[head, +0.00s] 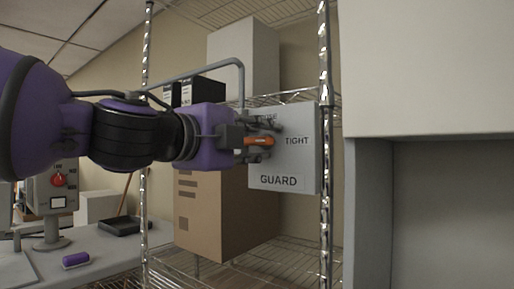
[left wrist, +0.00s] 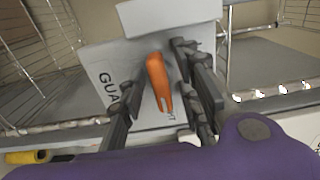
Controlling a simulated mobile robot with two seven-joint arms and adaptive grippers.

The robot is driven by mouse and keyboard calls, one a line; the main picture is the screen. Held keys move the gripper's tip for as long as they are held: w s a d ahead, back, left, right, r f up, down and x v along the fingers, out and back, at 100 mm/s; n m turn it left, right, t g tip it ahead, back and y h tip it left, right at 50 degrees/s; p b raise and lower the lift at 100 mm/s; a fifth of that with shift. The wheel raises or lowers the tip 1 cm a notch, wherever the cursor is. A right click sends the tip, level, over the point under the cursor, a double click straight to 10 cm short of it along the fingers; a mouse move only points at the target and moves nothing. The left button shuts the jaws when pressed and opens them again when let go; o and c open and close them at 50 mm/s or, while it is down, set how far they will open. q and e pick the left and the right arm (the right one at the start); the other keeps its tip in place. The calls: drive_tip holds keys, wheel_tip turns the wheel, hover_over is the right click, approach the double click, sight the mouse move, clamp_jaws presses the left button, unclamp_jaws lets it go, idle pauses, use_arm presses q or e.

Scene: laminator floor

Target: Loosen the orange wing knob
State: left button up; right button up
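The orange wing knob (head: 258,141) is on a grey panel (head: 300,168) marked GUARD, and it points toward the word TIGHT. In the left wrist view the orange knob (left wrist: 156,78) is a long lever with a forked near end. My left gripper (head: 267,140) is at the panel, its fingers above and below the knob. In the left wrist view my left gripper (left wrist: 155,70) is open, one finger on each side of the knob, with gaps showing between knob and fingers. The gripper hides part of the upper label. My right gripper is not in view.
The panel is by a wire rack with a chrome post (head: 325,200). A cardboard box (head: 215,215) stands behind my arm. A grey cabinet (head: 430,70) fills the right. At lower left, a bench holds a control box with a red knob (head: 58,180) and a black tray (head: 120,226).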

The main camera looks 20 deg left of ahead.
use_arm(q)
drive_tip(key=shift+c, duration=0.3)
drive_tip(key=shift+r, duration=0.1)
clamp_jaws()
drive_tip(key=shift+r, duration=0.1)
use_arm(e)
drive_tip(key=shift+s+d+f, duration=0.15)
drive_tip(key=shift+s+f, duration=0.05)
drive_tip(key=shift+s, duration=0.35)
